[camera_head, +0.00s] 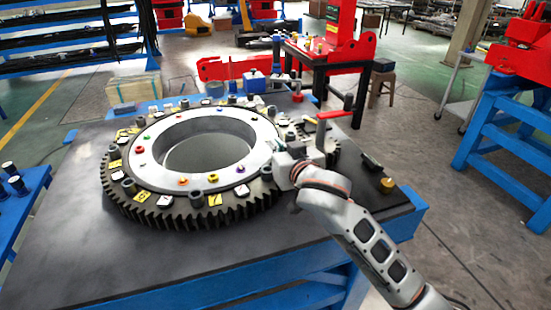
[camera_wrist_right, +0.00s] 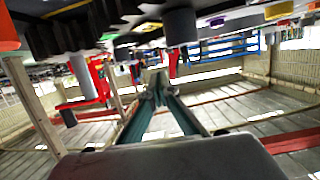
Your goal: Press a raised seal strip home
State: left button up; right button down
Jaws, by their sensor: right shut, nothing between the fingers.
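A large dark toothed ring gear (camera_head: 165,214) lies flat on the table, with a pale inner ring (camera_head: 147,165) around a round opening. Small coloured plugs, grey cylinders and yellow and white tags sit around its top. I cannot make out a raised seal strip for certain in either view. My right gripper (camera_head: 262,167) is at the right side of the ring, over or beside its rim; I cannot tell whether it touches. In the right wrist view its fingers (camera_wrist_right: 157,92) come together with nothing between them. My left gripper is not in view.
A smaller gear (camera_head: 328,150) and a red handle (camera_head: 336,114) are right of the ring. A small brass-coloured piece (camera_head: 387,184) sits near the table's right edge. The dark tabletop (camera_head: 70,255) is clear at the front left. A blue stand (camera_head: 500,130) is farther right.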

jog(key=shift+x, duration=0.9)
notch_tip(320, 180, down, 3)
jog(key=shift+s+r+b, duration=0.1)
jog(key=shift+s+b, duration=0.05)
jog(key=shift+b, duration=0.2)
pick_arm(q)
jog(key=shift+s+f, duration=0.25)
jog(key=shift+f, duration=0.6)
pick_arm(e)
jog(key=shift+f, duration=0.6)
